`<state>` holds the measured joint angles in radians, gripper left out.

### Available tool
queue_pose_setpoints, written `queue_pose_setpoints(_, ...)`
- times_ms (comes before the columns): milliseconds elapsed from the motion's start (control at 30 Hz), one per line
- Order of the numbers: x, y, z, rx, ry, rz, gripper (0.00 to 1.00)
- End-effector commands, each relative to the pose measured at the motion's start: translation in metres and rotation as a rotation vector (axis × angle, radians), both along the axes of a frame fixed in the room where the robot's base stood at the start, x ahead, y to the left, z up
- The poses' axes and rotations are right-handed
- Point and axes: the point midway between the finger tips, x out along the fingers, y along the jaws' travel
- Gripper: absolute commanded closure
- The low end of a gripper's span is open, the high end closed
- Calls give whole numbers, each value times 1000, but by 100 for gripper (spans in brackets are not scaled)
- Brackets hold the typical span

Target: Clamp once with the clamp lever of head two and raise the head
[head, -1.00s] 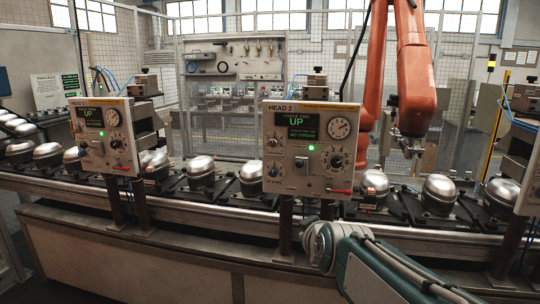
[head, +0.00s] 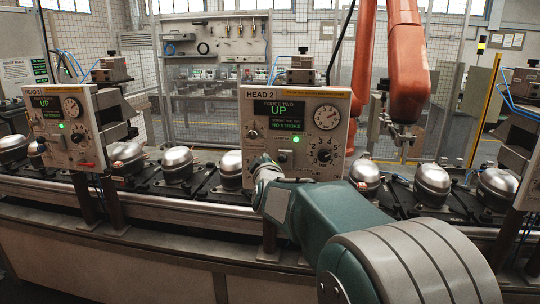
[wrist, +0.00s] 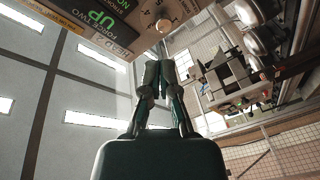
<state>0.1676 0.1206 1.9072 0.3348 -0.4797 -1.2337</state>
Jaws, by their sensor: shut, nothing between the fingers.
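The head two panel (head: 296,115) faces me in the head view. Its screen reads "FORCE TWO UP" and "NO STROKE", and a green lamp is lit below. A small grey lever (head: 283,155) stands at the panel's lower middle; I cannot tell whether it is the clamp lever. My arm covers the panel's lower edge. My gripper (wrist: 164,72) is shut and empty in the wrist view, its fingertips close to the panel (wrist: 100,35). In the head view the gripper is mostly hidden, and contact cannot be told.
The head one panel (head: 66,128) stands at left, also reading "UP". Silver compressors (head: 432,183) sit on dark pallets along the conveyor. An orange robot arm (head: 407,70) hangs behind at right. A metal rail (head: 130,218) runs along the front.

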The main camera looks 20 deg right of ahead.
Motion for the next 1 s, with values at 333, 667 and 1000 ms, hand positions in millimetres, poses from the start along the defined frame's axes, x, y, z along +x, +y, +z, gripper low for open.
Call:
queue_pose_setpoints(333,42,-16,-2,2,2,-2,100)
queue_pose_setpoints(667,85,-29,-1,2,2,-1,100)
queue_pose_setpoints(1000,79,-49,-15,1,2,-2,100)
